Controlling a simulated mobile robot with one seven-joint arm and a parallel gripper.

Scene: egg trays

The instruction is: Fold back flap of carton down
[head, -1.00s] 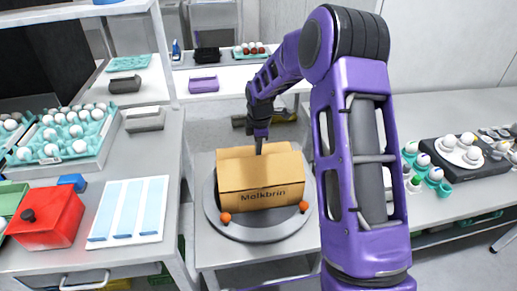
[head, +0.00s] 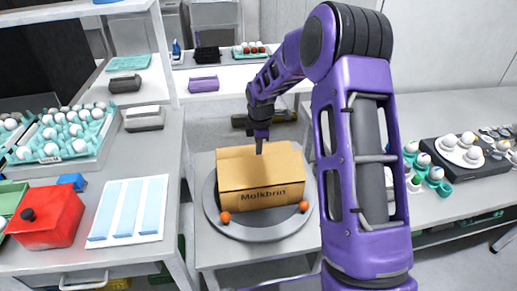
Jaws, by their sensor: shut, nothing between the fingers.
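The cardboard carton (head: 262,197), printed "Molkbrin", stands on a round grey turntable (head: 258,233) in the middle of the head view. Its top (head: 258,166) shows as tan panels; from here I cannot tell how far the back flap is folded. My gripper (head: 260,149) points down over the back part of the carton's top, with its tip at or just above the cardboard. It is shut and holds nothing. Whether the tip touches the carton is too small to tell.
Two orange balls (head: 225,217) sit at the turntable's front edge. On the left table are a teal egg tray (head: 100,150), a red box (head: 46,218) and a white sheet with blue strips (head: 128,210). A black egg stand (head: 450,165) is on the right table.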

